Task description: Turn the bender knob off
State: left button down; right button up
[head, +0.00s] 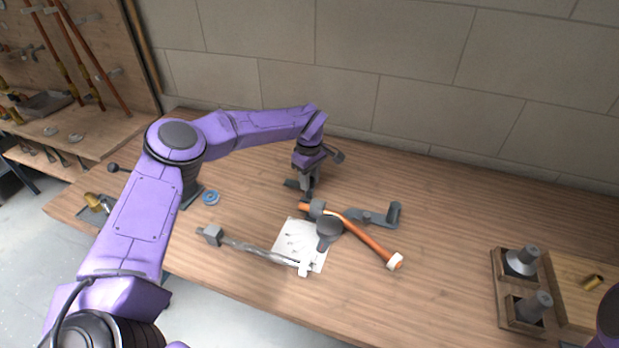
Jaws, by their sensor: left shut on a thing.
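The pipe bender (329,229) lies on the wooden workbench, with dark grey metal parts and a pale handle reaching to the lower left. An orange copper pipe (368,240) runs through it to a pale end at the lower right. My left gripper (307,191) points down at the back end of the bender, next to a small grey block (317,207). It is shut on a small part there, which looks to be the bender knob. The fingers and wrist hide most of that part. My right gripper is out of view.
A white sheet (299,243) lies under the bender. A blue ring (211,197) lies to the left. A wooden holder (505,300) with grey cone-shaped tools stands at the right. The brick wall (420,75) closes off the back. The right-centre bench is clear.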

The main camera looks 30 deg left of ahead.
pick_arm(q)
jog(key=shift+m, duration=0.4)
jog(key=c, duration=0.8)
grip_release()
jog(key=shift+o, duration=0.2)
jog(key=shift+r, duration=0.45)
notch_tip(320, 180, up, 10)
jog(key=b, duration=0.2)
jog(key=shift+f, duration=0.2)
